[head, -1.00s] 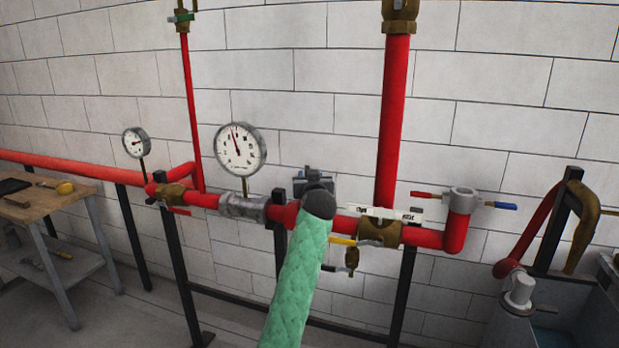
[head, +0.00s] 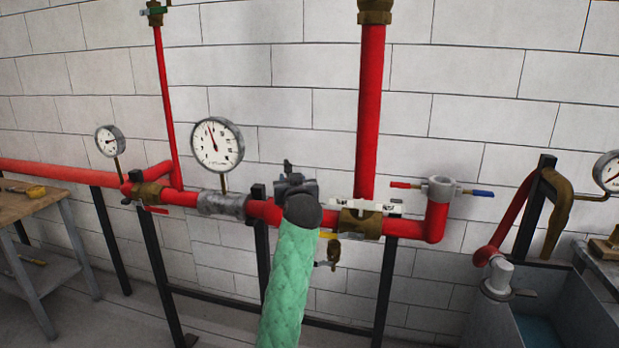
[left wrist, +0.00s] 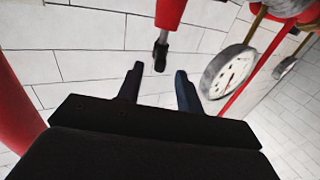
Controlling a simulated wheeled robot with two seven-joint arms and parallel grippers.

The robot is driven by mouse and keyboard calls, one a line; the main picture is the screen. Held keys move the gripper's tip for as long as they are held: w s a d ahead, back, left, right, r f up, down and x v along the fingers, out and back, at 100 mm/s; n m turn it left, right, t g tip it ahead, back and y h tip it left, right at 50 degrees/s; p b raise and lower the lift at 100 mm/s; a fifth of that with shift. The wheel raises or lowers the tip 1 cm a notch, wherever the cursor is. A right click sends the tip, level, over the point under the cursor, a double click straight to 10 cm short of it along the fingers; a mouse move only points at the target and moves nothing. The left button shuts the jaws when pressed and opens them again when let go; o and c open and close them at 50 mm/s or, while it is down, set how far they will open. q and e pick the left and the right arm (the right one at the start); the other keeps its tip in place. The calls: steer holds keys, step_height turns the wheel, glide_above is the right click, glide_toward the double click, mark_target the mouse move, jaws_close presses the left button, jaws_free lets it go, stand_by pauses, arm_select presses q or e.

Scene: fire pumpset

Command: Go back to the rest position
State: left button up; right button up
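My left arm in its green sleeve comes up from the bottom middle of the head view. Its dark gripper (head: 294,180) is in front of the red horizontal pipe (head: 262,211). The head view does not clearly show its fingers. In the left wrist view, the two black fingers (left wrist: 158,88) stand apart with nothing between them. A red part with a black end (left wrist: 161,52) shows beyond the fingertips. I cannot tell whether the gripper touches the pipework. My right gripper is in neither view.
A large gauge (head: 217,145) and a small gauge (head: 109,141) stand above the pipe. A red vertical pipe (head: 369,110) rises right of my gripper. A wooden workbench (head: 32,202) is at left. A blue-grey tank (head: 560,310) is at right.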

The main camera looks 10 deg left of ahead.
arm_select(q)
steer(key=s+d+f+m+g+h, duration=0.3)
steer(key=s+d+f+g+h, duration=0.1)
steer(key=s+f, duration=0.95)
steer(key=s+d+f+m+g+h, duration=0.3)
steer(key=s+d+f+g+h, duration=0.15)
steer(key=s+f, duration=0.85)
steer(key=s+f+g, duration=0.3)
steer(key=s+f, duration=0.7)
steer(key=s, duration=0.5)
steer(key=s+f+g, duration=0.3)
steer(key=s+f, duration=0.7)
steer(key=s, duration=0.6)
steer(key=shift+d+f+m, duration=0.25)
steer(key=shift+f+m, duration=0.05)
